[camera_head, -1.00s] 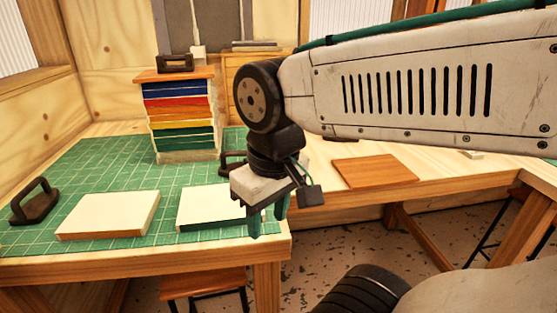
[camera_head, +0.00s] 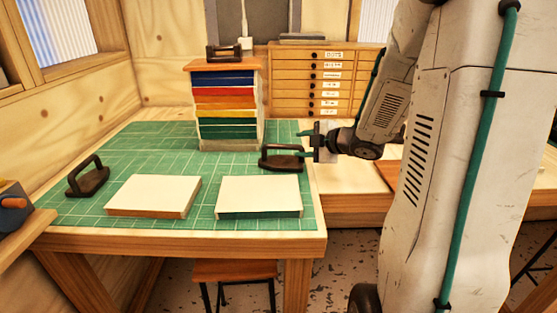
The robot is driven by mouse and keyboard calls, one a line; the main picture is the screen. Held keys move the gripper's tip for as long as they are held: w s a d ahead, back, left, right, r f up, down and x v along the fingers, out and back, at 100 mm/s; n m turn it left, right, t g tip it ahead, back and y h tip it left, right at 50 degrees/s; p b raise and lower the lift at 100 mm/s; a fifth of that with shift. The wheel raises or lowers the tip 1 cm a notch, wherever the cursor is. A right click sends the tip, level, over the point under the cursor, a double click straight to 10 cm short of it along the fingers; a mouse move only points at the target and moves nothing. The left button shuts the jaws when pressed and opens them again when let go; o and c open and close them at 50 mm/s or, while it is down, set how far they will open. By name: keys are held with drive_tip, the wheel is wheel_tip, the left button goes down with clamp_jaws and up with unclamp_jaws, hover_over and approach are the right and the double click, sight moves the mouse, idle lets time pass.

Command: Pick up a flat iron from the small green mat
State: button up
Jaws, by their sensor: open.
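A dark flat iron (camera_head: 282,162) with a loop handle stands upright near the right edge of the green gridded mat (camera_head: 140,150), right of the tall stack. I cannot make out a separate small mat under it. A second flat iron (camera_head: 87,181) stands at the mat's left side. A third flat iron (camera_head: 224,55) sits on top of the stack. My gripper (camera_head: 300,144) is open and empty, its teal fingers pointing left. It is at the right end of the nearest iron, close to its handle; whether it touches cannot be told.
A stack of coloured books or blocks (camera_head: 228,105) stands close behind and left of the right iron. Two pale flat blocks (camera_head: 153,195) and (camera_head: 259,196) lie in front. Wooden drawers (camera_head: 322,82) stand behind. The mat's middle is clear.

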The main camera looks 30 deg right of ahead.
sight(286, 145)
drive_tip(key=shift+w+a+f, duration=0.15)
drive_tip(key=shift+w+f, duration=0.1)
drive_tip(key=x, duration=0.7)
drive_tip(key=shift+a, duration=0.25)
drive_tip(key=shift+r, duration=0.1)
drive_tip(key=shift+c, duration=0.2)
clamp_jaws()
drive_tip(key=shift+r, duration=0.15)
idle(0.5)
